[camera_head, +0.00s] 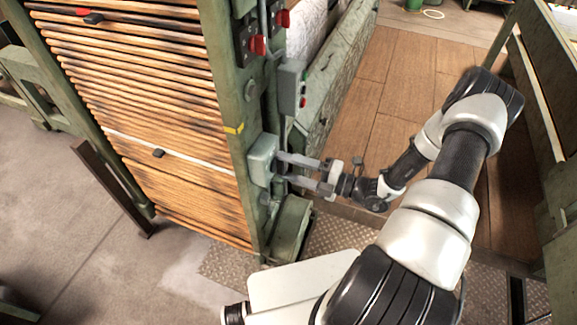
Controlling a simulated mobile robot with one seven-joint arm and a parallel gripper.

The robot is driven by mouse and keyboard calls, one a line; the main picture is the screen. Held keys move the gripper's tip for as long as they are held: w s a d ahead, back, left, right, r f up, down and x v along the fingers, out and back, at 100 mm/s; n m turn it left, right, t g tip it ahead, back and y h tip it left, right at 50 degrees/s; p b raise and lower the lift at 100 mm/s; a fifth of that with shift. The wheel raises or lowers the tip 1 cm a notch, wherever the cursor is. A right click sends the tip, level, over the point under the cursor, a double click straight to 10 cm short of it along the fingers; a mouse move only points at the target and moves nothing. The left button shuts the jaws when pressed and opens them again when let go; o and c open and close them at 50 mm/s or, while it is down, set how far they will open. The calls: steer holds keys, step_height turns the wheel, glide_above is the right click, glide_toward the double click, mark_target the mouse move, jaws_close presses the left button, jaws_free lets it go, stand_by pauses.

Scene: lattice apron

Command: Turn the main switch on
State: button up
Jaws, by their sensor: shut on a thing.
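A pale grey-green box (262,158), which looks like the main switch, is mounted low on the green machine post. My gripper (281,169) reaches it from the right, with its two grey fingers pointing left, one above the other. The fingertips are at the right side of the box, and the jaws are shut on a part there. The fingers and the box hide the held part, so its shape and whether it is on or off cannot be made out.
A grey control box (292,90) with small buttons is on the post above my gripper. Red-handled switches (257,45) sit higher up. A slatted wooden panel (160,110) fills the left. A green foot (291,228) stands below. Wooden flooring (390,85) lies open behind my arm.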

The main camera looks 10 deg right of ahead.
steer(key=o, duration=1)
steer(key=shift+o, duration=0.2)
steer(key=shift+d, duration=0.1)
steer(key=b+v, duration=0.1)
steer(key=v, duration=1.6)
steer(key=shift+s, duration=0.15)
steer(key=shift+r, duration=0.1)
